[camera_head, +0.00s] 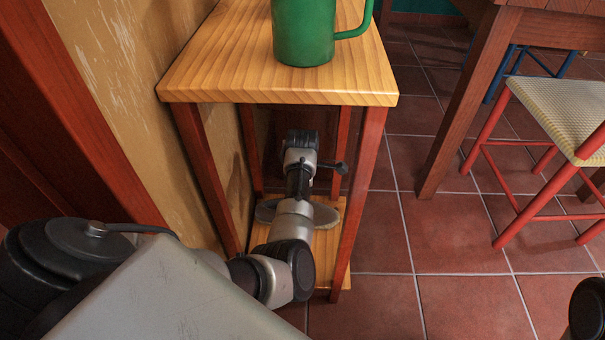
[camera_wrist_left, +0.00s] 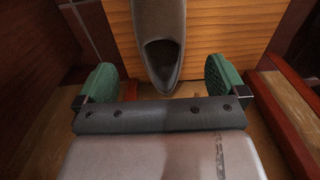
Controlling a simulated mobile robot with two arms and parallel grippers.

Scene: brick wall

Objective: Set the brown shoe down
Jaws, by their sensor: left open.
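The brown shoe, greyish in this light, lies on the lower wooden shelf (camera_head: 330,258) of a small side stand. In the head view the shoe (camera_head: 325,215) shows on both sides of my left arm, which covers its middle. In the left wrist view the shoe (camera_wrist_left: 160,30) lies over the wood planks, its dark opening towards my gripper. My left gripper (camera_wrist_left: 162,83) is open, its two green pads wide apart. The shoe's near end lies between and just beyond the pads, touching neither. The gripper's fingertips are hidden in the head view.
A green mug (camera_head: 303,35) stands on the stand's top board (camera_head: 230,75). Red-brown legs (camera_head: 362,190) frame the narrow shelf space around my left arm. A wall is close on the left. A red stool (camera_head: 550,105) and larger table (camera_head: 455,110) stand right; the tiled floor between is clear.

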